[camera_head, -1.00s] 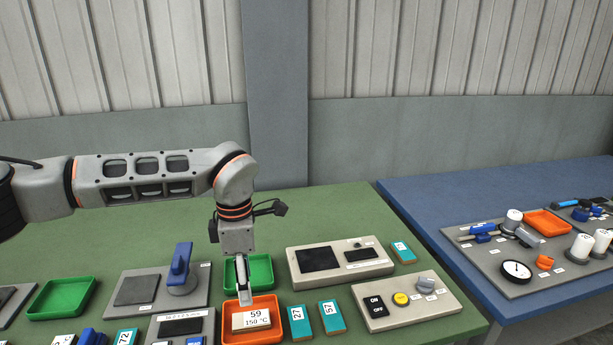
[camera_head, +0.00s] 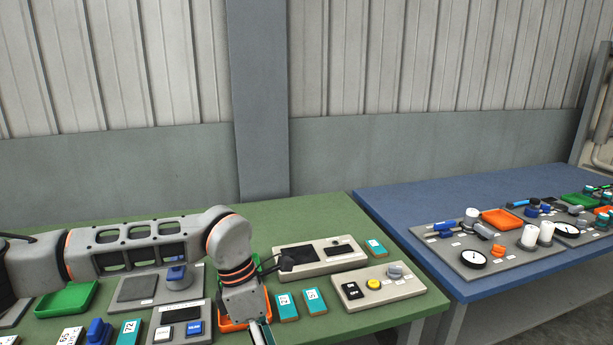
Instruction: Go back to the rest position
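My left arm comes in from the left across the green table (camera_head: 310,212), and its gripper (camera_head: 262,335) points down at the bottom edge of the view. The gripper is in front of the orange tray (camera_head: 228,322) and partly hides it. Only part of the fingers shows, so I cannot tell whether they are open or shut. The block marked 59 that lay in the orange tray is hidden now. My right gripper is not in view.
A beige panel with dark screens (camera_head: 298,262) and a control box with a yellow button (camera_head: 373,284) stand right of the arm. Teal number blocks (camera_head: 287,306) lie nearby. A green tray (camera_head: 68,298) is at left. A blue table (camera_head: 400,205) with gauge boards is at right.

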